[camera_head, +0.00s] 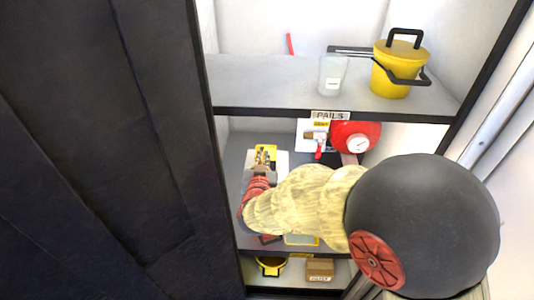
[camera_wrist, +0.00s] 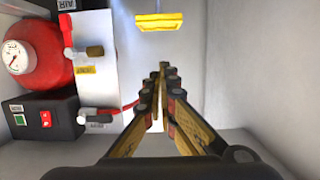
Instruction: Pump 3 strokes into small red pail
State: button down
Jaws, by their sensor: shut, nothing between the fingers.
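My gripper (camera_wrist: 162,68) is shut and empty, its fingertips together inside the middle shelf bay. In the head view my gripper (camera_head: 262,155) is partly covered by my own arm. I cannot make out a small red pail or clearly tell a pump handle.
A yellow lidded pail (camera_head: 398,70) and a clear beaker (camera_head: 332,75) stand on the upper shelf, labelled PAILS. A black switch box (camera_wrist: 42,118) sits below the tank in the wrist view. A brown box (camera_head: 320,268) and a yellow-and-black item (camera_head: 271,265) are on the bottom shelf.

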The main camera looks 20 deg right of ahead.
jog(key=shift+s+a+r, duration=0.1)
jog(key=shift+a+r, duration=0.05)
jog(key=shift+r, duration=0.1)
jog(key=b+x, duration=0.2)
jog(key=x, duration=0.8)
jog(key=shift+f+b, duration=0.1)
jog(key=shift+b, duration=0.3)
notch_tip(320, 180, down, 2)
jog(key=shift+f+b, duration=0.2)
jog(key=shift+b, duration=0.3)
jog(key=shift+f, duration=0.65)
